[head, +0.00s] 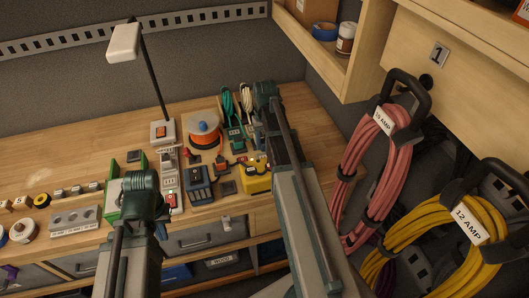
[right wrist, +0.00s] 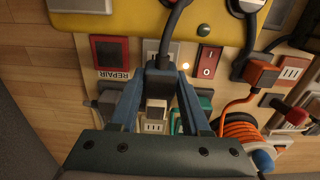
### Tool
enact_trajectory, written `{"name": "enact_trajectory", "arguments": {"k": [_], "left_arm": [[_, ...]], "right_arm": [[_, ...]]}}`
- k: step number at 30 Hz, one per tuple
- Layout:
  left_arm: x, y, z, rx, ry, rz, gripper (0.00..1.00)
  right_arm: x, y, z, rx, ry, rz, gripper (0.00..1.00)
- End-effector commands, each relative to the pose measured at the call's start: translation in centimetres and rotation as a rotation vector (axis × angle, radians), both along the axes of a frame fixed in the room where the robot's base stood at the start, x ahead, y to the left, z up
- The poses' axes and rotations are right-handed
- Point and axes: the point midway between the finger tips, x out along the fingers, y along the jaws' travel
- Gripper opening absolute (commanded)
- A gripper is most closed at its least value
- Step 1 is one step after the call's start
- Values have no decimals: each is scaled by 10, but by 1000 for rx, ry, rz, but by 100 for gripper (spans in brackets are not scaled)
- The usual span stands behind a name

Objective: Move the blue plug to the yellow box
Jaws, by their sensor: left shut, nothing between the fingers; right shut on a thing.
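The yellow box (head: 257,181) stands near the front edge of the bench, beside my right arm. It also shows across the top of the right wrist view (right wrist: 105,18), with dark plugs or cords at its edge. My right gripper (right wrist: 160,82) is shut on a dark plug (right wrist: 160,76) with a black cord running up towards the yellow box. I cannot tell whether this plug is blue. A white socket face lies just beyond it. In the head view my right arm hides this gripper. My left gripper (head: 161,230) is shut and empty near the bench front, mostly hidden by its arm.
A red switch (right wrist: 208,59), a REPAIR panel (right wrist: 110,51) and an orange plug (right wrist: 263,75) surround the right gripper. An orange cord reel (head: 204,136), a blue box (head: 197,187) and a lamp (head: 124,42) crowd the bench. Pink cords (head: 375,165) hang at right.

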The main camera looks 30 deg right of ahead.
Motion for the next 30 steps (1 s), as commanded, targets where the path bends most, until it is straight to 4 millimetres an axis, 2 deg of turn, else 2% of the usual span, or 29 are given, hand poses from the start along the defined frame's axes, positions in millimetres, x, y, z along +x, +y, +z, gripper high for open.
{"name": "enact_trajectory", "arguments": {"k": [6,17,20,27,30], "left_arm": [[0,0,9,0,0,0,0],[0,0,8,0,0,0,0],[0,0,-1,0,0,-1,0],[0,0,-36,0,0,-1,0],[0,0,-39,0,0,-1,0]], "right_arm": [[0,0,9,0,0,0,0],[0,0,8,0,0,0,0],[0,0,0,0,0,0,0],[0,0,-36,0,0,0,0],[0,0,-39,0,0,0,0]]}}
